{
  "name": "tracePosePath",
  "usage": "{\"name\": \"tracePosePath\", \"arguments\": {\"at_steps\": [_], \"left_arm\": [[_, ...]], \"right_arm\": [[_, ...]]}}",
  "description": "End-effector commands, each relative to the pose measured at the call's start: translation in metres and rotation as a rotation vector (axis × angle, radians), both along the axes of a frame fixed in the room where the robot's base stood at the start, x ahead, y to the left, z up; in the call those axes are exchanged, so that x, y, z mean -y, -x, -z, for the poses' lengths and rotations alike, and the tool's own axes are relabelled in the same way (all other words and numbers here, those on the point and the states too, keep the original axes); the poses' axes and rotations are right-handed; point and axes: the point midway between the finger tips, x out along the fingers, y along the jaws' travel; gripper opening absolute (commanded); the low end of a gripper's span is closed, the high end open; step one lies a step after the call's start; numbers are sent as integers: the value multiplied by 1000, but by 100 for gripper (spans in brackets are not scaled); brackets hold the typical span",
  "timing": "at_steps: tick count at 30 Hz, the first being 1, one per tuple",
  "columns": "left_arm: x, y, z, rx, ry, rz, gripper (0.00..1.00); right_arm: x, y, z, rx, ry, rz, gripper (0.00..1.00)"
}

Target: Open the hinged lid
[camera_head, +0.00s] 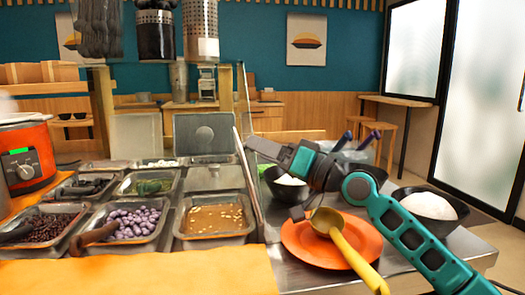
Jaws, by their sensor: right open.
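Metal topping trays sit in the counter at left and middle. A grey panel with a round dark knob (205,133) stands upright behind them, and a paler panel (137,136) stands to its left. A flat silvery surface (214,178) lies over the middle-right compartment; I cannot tell whether it is a shut lid or a bare tray. A thin panel edge (247,185) rises along the trays' right side. My right gripper (254,147) points left beside the top of this edge, its jaws open; contact cannot be told. My left gripper is not in view.
An orange plate (297,251) with a yellow ladle (348,250) lies below my right arm. Bowls of white food stand behind it (287,183) and at right (428,206). Trays hold purple beans (132,222) and brown syrup (213,218). An orange cooker (27,158) stands left.

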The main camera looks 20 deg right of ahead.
Motion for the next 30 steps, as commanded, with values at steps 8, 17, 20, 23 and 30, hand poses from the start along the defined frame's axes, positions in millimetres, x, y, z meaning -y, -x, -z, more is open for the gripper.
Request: {"name": "tracePosePath", "arguments": {"at_steps": [8,17,20,23,30], "left_arm": [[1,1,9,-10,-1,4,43],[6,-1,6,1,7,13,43],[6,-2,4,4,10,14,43],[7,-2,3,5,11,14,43],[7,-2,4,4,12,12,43]], "right_arm": [[22,34,13,-5,6,1,60],[34,52,16,-6,4,-1,60],[35,53,15,-4,4,-1,60],[35,53,15,-3,3,0,60],[35,53,15,-4,3,0,60]]}}
